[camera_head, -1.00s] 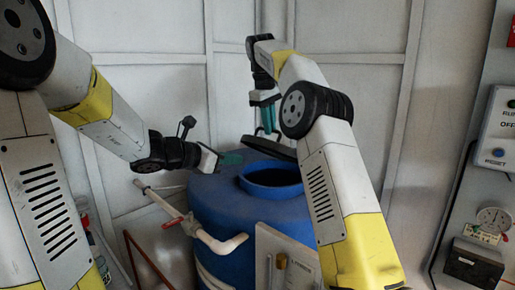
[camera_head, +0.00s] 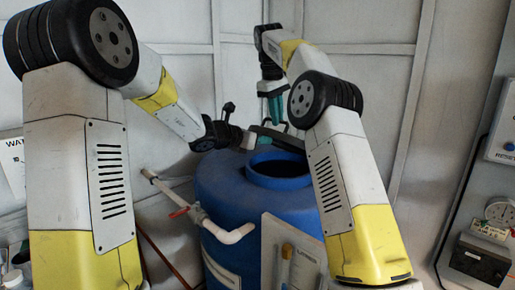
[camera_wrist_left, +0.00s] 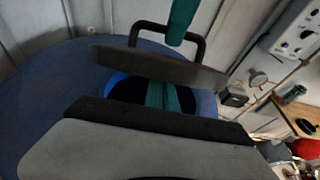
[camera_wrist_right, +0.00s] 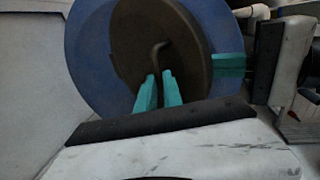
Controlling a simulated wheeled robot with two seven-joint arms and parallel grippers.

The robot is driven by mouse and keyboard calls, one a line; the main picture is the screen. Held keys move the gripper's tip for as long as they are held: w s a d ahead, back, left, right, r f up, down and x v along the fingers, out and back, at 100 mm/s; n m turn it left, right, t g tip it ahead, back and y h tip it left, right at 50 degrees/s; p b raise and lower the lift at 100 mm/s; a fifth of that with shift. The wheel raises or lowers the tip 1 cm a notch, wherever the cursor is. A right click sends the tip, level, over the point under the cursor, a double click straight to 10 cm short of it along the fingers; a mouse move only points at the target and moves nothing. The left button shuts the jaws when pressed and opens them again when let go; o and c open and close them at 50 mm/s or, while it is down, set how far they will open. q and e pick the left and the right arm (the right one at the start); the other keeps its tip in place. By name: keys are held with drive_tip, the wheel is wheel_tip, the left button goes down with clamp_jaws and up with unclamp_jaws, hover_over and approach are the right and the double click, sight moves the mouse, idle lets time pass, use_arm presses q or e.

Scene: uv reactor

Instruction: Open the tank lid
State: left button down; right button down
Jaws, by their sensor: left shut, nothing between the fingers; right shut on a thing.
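The blue tank (camera_head: 235,205) stands in the corner with its round mouth (camera_head: 280,168) uncovered on top. The dark lid (camera_head: 283,139) is tilted above the mouth, and shows nearly edge-on in the left wrist view (camera_wrist_left: 150,66). My right gripper (camera_head: 276,108) is above the lid, shut on its handle (camera_wrist_right: 157,50), which also shows in the left wrist view (camera_wrist_left: 203,48). My left gripper (camera_wrist_left: 163,97) is shut and empty at the lid's left, near its edge; its teal fingers also show in the right wrist view (camera_wrist_right: 228,62). Whether it touches the lid is unclear.
A white pipe (camera_head: 228,234) with a red valve handle (camera_head: 180,212) runs along the tank's left front. A panel (camera_head: 295,258) stands before the tank. White walls (camera_head: 385,75) close in behind; a control box (camera_head: 503,135) and gauge (camera_head: 499,211) are at right.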

use_arm(q)
drive_tip(key=shift+w+d+r, duration=0.1)
drive_tip(key=shift+r, duration=0.2)
use_arm(e)
drive_tip(key=shift+w+d+f, duration=0.1)
drive_tip(key=shift+d+f, duration=0.05)
drive_tip(key=shift+d, duration=0.25)
use_arm(q)
drive_tip(key=shift+w+d+r, duration=0.2)
drive_tip(key=shift+r, duration=0.4)
drive_tip(key=shift+d+r, duration=0.1)
drive_tip(key=shift+r, duration=0.15)
use_arm(e)
drive_tip(key=shift+a, duration=0.1)
use_arm(q)
drive_tip(key=shift+w+d, duration=0.1)
use_arm(e)
drive_tip(key=c, duration=1.5)
unclamp_jaws()
drive_tip(key=shift+a, duration=0.15)
use_arm(q)
drive_tip(key=shift+d, duration=0.1)
use_arm(e)
drive_tip(key=shift+a, duration=0.1)
